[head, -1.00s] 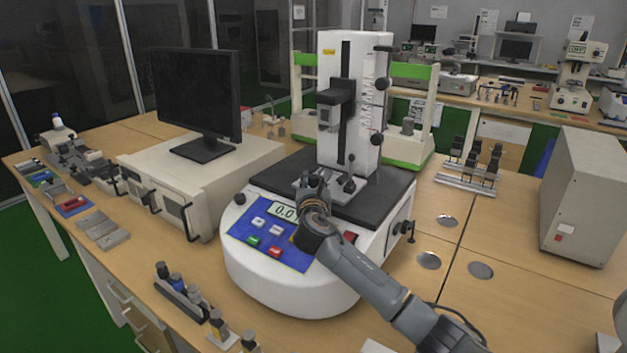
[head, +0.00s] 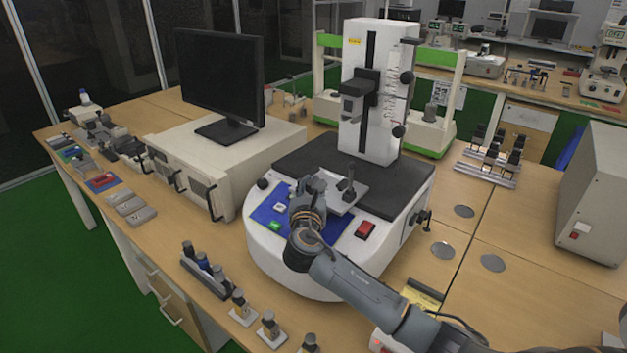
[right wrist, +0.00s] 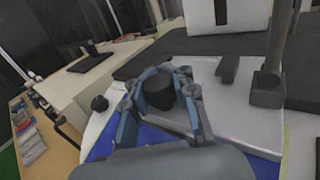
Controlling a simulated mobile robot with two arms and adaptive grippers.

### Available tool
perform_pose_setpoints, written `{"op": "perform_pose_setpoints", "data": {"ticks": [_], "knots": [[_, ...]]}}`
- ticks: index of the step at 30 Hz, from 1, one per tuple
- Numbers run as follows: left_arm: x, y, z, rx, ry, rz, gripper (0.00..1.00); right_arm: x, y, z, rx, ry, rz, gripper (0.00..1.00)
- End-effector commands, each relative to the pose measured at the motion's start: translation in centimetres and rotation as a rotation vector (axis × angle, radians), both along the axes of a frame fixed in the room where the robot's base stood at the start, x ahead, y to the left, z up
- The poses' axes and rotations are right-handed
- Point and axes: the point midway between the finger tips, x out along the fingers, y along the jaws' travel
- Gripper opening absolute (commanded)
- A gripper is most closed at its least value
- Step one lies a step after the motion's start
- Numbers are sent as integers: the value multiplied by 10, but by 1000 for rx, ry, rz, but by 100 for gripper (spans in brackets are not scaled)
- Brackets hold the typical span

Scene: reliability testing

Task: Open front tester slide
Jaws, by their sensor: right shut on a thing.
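The front tester slide (head: 358,185) is a light grey plate with a dark post on it, on the white tester (head: 290,262). It juts forward from the dark top over the blue control panel (head: 269,211) and hides the display. In the right wrist view the plate (right wrist: 235,112) lies under my fingers. My right gripper (head: 308,186) is at the slide's front end. In the right wrist view its fingers (right wrist: 160,88) are closed around a black knob (right wrist: 158,93) on the plate. My left gripper is out of view.
A monitor (head: 220,80) stands on a beige box (head: 215,165) at left. Small dark-topped fixtures (head: 204,268) line the front edge of the table. A red switch (head: 365,230) is on the tester beside my arm. Table to the tester's right is mostly clear.

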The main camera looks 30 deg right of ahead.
Motion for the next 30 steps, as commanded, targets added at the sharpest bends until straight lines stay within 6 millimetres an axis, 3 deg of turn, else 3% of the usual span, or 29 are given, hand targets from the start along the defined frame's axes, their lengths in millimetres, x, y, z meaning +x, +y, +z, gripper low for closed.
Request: {"op": "perform_pose_setpoints", "data": {"ticks": [1, 5, 17, 30], "knots": [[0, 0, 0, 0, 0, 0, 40, -1, -2, -3, 0, 5, -7, 23], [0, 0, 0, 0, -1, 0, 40, -1, -2, -2, -2, 5, -6, 50], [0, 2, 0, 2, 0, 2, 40, -5, 2, -2, -1, 4, -3, 50], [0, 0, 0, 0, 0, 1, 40, -76, 48, -2, 2, 3, -2, 50]]}}
